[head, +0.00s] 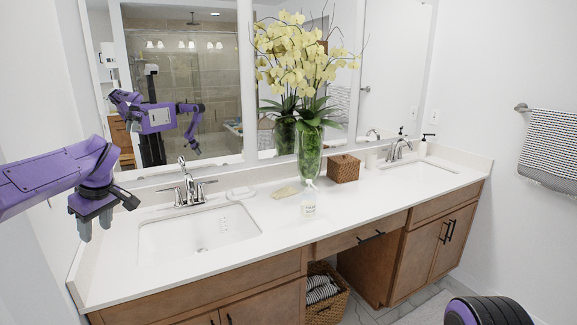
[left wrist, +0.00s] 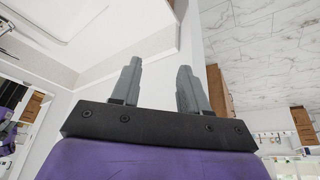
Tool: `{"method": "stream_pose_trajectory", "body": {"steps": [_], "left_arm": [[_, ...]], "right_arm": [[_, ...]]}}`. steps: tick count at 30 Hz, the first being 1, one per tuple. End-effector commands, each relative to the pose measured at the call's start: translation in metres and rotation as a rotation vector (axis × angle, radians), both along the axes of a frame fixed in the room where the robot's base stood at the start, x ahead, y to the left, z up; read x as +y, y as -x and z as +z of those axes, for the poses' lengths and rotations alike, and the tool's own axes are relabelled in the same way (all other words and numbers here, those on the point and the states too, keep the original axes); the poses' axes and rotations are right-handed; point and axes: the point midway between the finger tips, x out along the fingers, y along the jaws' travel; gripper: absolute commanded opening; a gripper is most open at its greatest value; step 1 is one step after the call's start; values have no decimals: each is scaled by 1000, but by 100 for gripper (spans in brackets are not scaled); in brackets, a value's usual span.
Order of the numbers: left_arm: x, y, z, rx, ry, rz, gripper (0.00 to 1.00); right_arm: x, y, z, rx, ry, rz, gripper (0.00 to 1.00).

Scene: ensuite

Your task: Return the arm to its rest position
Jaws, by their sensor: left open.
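My left arm (head: 55,178) comes in from the left of the head view, bent so its gripper hangs down. My left gripper (head: 96,226) is open and empty, in the air at the left end of the vanity, left of the near sink (head: 190,238). In the left wrist view its two grey fingers (left wrist: 160,70) stand apart with nothing between them. My right gripper does not show, except that the mirror (head: 185,80) reflects parts of my purple body and arms.
The white counter (head: 270,235) carries a faucet (head: 186,190), a clear soap bottle (head: 309,202), a yellowish soap bar (head: 286,192), a vase of yellow orchids (head: 309,150) and a brown woven box (head: 343,168). A wicker basket (head: 328,305) stands under the counter. A towel (head: 550,145) hangs at right.

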Motion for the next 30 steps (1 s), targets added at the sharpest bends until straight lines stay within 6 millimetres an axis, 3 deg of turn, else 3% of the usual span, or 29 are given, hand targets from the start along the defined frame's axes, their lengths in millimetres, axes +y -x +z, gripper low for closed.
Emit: {"method": "stream_pose_trajectory", "body": {"steps": [11, 17, 19, 22, 25, 30], "left_arm": [[17, -2, 2, -154, -71, 270, 45], [23, -5, -15, -284, -236, 400, 45], [20, -6, -30, -342, -320, 417, 45], [7, -8, -70, -446, -453, 383, 45], [-22, -3, -136, -557, -541, 235, 45], [-77, 38, -246, -604, -484, -48, 45]], "right_arm": [[0, 0, 0, -1, 1, 0, 43], [0, 0, 0, 0, 0, 0, 43], [0, 0, -1, 0, 0, 0, 43], [0, 0, -2, 0, 0, 0, 43], [0, 0, -5, 0, 0, 0, 43], [0, 0, -9, 0, 0, 0, 43]]}}
